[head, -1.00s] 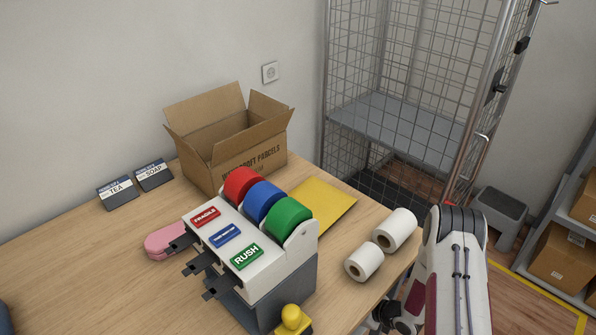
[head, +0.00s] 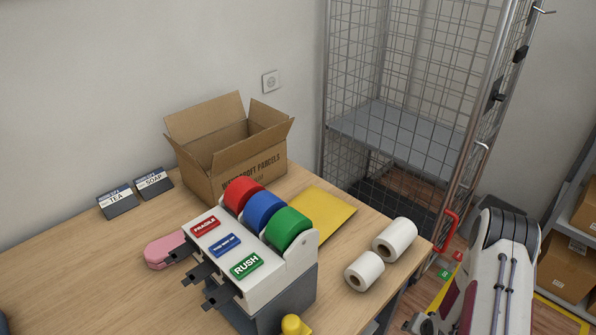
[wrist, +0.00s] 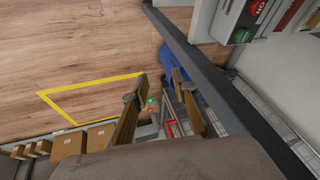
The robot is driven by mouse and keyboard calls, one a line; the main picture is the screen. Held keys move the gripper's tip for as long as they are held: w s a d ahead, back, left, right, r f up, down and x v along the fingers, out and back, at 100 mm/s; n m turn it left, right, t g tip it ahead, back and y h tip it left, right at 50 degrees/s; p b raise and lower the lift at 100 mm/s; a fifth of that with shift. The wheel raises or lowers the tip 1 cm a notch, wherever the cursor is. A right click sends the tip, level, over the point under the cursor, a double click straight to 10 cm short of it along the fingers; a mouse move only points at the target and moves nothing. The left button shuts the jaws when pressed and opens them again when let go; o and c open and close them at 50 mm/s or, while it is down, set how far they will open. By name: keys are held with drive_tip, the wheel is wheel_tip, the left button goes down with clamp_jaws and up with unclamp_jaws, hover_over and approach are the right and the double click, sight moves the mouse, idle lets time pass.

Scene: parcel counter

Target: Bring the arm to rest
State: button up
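My arm (head: 497,270) shows at the lower right of the head view, beyond the right edge of the wooden counter (head: 120,265). In the wrist view my gripper (wrist: 158,80) has its two fingers apart. Nothing shows held between them, only the distant floor and background things. In the head view the gripper itself is not clearly visible at the bottom edge.
On the counter are a tape dispenser (head: 285,275), an open carton (head: 235,165), a yellow envelope (head: 325,215) and two white rolls (head: 395,239). A wire cage (head: 400,110) stands behind. Shelves with cartons (head: 568,255) are at right.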

drive_tip(key=s+d+r+m+g+h, duration=0.1)
drive_tip(key=d+r+m, duration=0.2)
drive_tip(key=d+r, duration=0.2)
drive_tip(key=s+a+r+n+h, duration=0.1)
drive_tip(key=a+r+n, duration=0.15)
drive_tip(key=r, duration=1.45)
drive_tip(key=s+a+r+n, duration=0.1)
drive_tip(key=a+r, duration=0.2)
drive_tip(key=r, duration=1.4)
drive_tip(key=s+a+r+n, duration=0.1)
drive_tip(key=s+a+r, duration=0.3)
drive_tip(key=s+r, duration=0.3)
drive_tip(key=s+a+r+n, duration=0.2)
drive_tip(key=s+a+r, duration=0.3)
drive_tip(key=s+r, duration=0.2)
drive_tip(key=s+a+r+n+t+y, duration=0.1)
drive_tip(key=s+a+n+y, duration=0.1)
drive_tip(key=s+a, duration=0.6)
drive_tip(key=shift+s+a+r+n, duration=0.35)
drive_tip(key=shift+a+n, duration=0.15)
drive_tip(key=shift+n, duration=0.15)
